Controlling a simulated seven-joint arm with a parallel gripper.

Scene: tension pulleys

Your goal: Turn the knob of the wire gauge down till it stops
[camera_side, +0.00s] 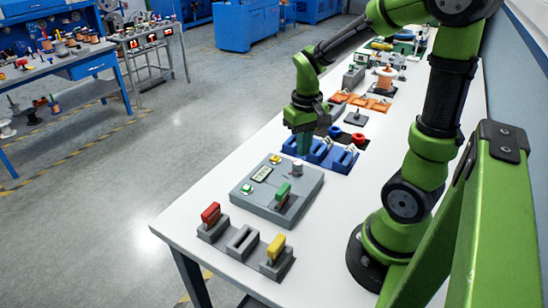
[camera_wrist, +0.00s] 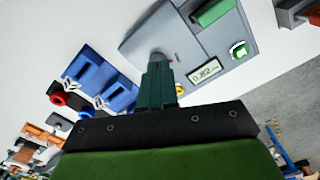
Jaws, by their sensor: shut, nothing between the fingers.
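The wire gauge (camera_side: 262,207) is a grey box on the white bench, with a small display reading about 0.82 in the wrist view (camera_wrist: 205,72). Its pale round knob (camera_side: 297,168) stands up at the box's far right corner. My gripper (camera_side: 303,152) points down just beyond the knob in the side view. In the wrist view my gripper (camera_wrist: 158,62) is shut and empty, its dark green fingers together. The fingertips cover most of the knob there, and I cannot tell whether they touch it.
A green block (camera_side: 283,190), a green button (camera_side: 247,188) and a yellow button (camera_side: 275,159) sit on the box. Blue holders (camera_side: 340,158) stand close behind it. A grey rack (camera_side: 242,240) with red and yellow handles stands in front. Bare bench lies left of the box.

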